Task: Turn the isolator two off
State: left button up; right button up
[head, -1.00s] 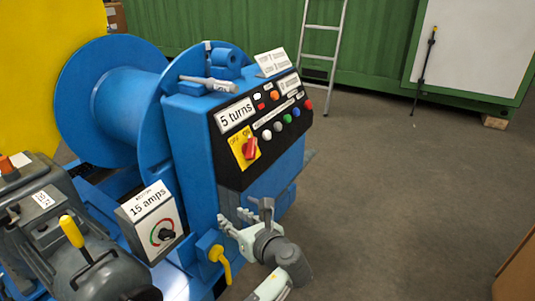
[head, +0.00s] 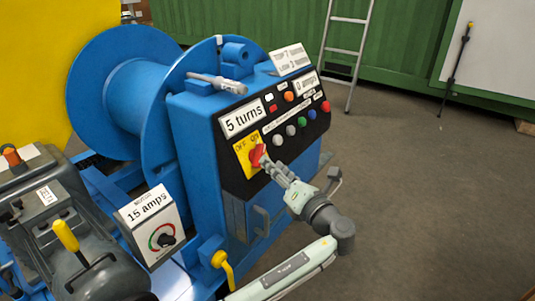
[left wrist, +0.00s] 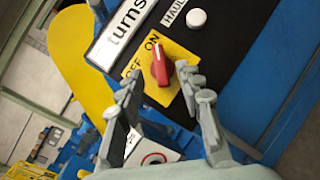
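The isolator is a red rotary knob (head: 257,155) on a yellow plate (head: 240,158) marked OFF and ON, on the blue machine's black panel. In the left wrist view the knob (left wrist: 161,66) has its marked end toward the ON label. No number two is readable on it. My left gripper (head: 268,166) is at the knob, its fingertips just in front of the plate. In the left wrist view its fingers (left wrist: 160,88) are spread apart, one on each side below the knob; contact cannot be told. My right gripper is not in view.
A row of coloured buttons (head: 301,122) and a 5 turns display (head: 242,118) lie close to the knob. A 15 amps box (head: 152,226) with a dial and a yellow lever (head: 222,264) stand lower left.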

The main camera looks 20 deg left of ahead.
aim_at(259, 156)
pick_arm(q)
jog(key=shift+x, duration=2.7)
grip_shut()
